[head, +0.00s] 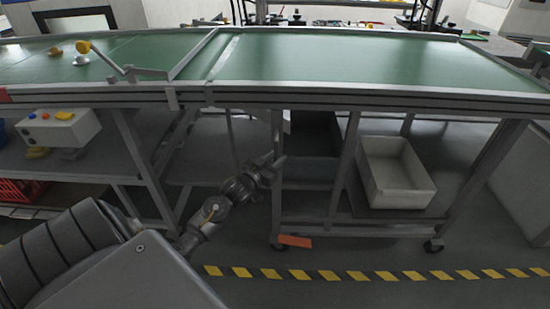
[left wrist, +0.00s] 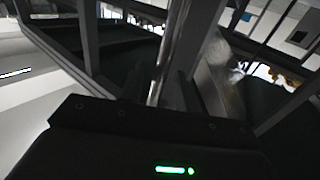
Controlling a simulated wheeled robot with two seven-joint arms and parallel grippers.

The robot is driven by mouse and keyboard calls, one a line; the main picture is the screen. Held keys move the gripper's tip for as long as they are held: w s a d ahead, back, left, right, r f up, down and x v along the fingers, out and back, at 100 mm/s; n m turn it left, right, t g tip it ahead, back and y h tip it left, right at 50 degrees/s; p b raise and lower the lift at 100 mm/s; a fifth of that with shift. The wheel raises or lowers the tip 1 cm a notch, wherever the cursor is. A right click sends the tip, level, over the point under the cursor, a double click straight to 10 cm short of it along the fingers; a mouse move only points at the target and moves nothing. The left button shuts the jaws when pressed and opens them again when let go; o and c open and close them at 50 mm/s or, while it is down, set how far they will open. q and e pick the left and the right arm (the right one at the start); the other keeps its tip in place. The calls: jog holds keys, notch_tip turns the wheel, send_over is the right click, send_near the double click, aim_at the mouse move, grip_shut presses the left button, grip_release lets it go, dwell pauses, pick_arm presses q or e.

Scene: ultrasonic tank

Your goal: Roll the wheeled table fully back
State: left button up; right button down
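The wheeled table (head: 400,93) has a green top, a grey frame and black castors (head: 433,246), and stands at the right of the head view. Its left end adjoins the fixed green bench (head: 60,68). My left gripper (head: 274,166) is below the tabletop, at the table's front left leg (head: 277,130). The left wrist view shows a shiny upright bar (left wrist: 167,50) and a blurred grey surface just ahead of the gripper body. My right gripper is out of view.
A white bin (head: 397,172) sits on the table's lower shelf. An orange marker (head: 295,241) lies by the front left castor. Yellow-black tape (head: 350,275) crosses the floor in front. A control box (head: 58,130) stands under the bench. A grey cabinet is at the right edge.

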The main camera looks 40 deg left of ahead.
pick_arm(q)
jog(key=shift+w, duration=0.5)
grip_shut()
